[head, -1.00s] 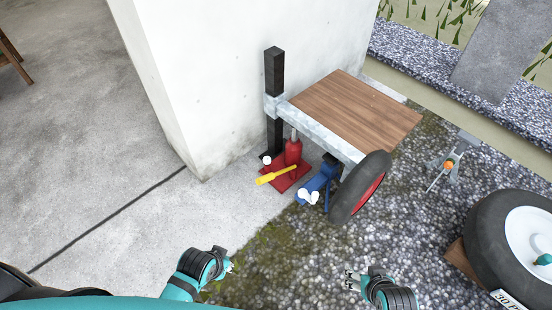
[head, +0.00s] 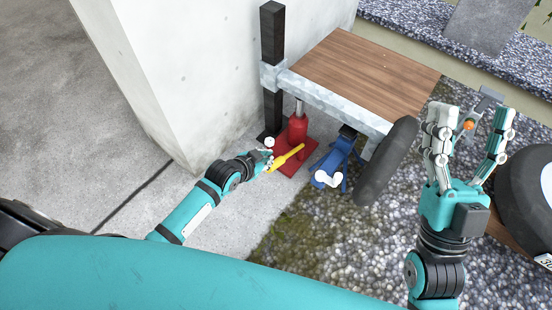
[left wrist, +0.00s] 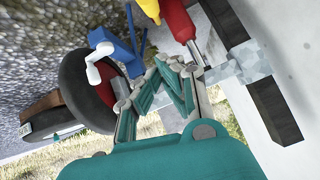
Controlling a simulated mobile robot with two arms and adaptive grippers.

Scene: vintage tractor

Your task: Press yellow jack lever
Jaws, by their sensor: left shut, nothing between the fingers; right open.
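The yellow jack lever (head: 287,157) sticks out from the red bottle jack (head: 298,132), which stands on a red base plate under the wooden trailer bed. My left gripper (head: 267,160) is shut and empty, at the free left end of the lever; I cannot tell whether it touches it. In the left wrist view the fingertips (left wrist: 180,66) are together, with the lever (left wrist: 150,9) and the jack (left wrist: 178,20) beyond them at the top. My right gripper (head: 468,150) is open and empty, raised over the gravel at the right.
A black post (head: 272,70) and white wall (head: 190,70) stand behind the jack. A blue jack (head: 335,165) with a white handle and a trailer wheel (head: 388,165) stand to the right. The trailer bed (head: 365,70) hangs over them. Concrete at left is clear.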

